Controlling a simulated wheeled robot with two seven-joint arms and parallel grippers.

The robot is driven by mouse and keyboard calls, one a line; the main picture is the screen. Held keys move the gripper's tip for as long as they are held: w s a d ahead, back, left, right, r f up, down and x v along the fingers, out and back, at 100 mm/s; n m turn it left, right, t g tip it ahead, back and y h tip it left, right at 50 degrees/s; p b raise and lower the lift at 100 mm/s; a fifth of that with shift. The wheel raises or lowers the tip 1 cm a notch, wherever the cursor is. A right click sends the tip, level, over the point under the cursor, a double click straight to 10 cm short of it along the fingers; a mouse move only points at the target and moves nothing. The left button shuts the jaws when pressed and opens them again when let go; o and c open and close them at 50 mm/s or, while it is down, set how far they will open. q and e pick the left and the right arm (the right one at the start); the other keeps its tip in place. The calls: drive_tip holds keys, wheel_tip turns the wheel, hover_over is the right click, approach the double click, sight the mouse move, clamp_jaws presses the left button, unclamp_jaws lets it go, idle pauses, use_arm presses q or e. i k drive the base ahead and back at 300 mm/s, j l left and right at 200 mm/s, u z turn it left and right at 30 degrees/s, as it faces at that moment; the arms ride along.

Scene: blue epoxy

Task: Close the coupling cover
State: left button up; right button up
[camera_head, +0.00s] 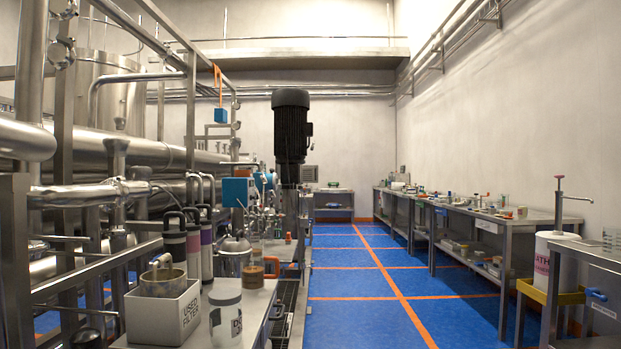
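A tall black vertical motor (291,125) stands in the middle distance, left of the blue floor. I cannot pick out a coupling cover; the area below the motor is dark and small, so whether any cover there is open or shut cannot be told. Neither of my grippers is in view.
A steel bench at the lower left holds a white "USED FILTER" box (163,313) and a labelled jar (225,312). Steel pipes and tanks fill the left. Steel tables (505,225) line the right wall, with a white pump container (549,260) near the front. The blue floor (365,285) between is clear.

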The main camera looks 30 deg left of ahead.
sight(309, 173)
drive_tip(key=i+l, duration=0.15)
drive_tip(key=i, duration=0.2)
drive_tip(key=i+l+z, duration=0.15)
drive_tip(key=i+u, duration=0.25)
drive_tip(key=i, duration=0.3)
drive_tip(key=i+u, duration=0.25)
drive_tip(key=i, duration=0.3)
drive_tip(key=i+l+u, duration=0.25)
drive_tip(key=i, duration=0.25)
drive_tip(key=i+l+u, duration=0.25)
drive_tip(key=i, duration=0.3)
drive_tip(key=i+u, duration=0.2)
drive_tip(key=i, duration=5.2)
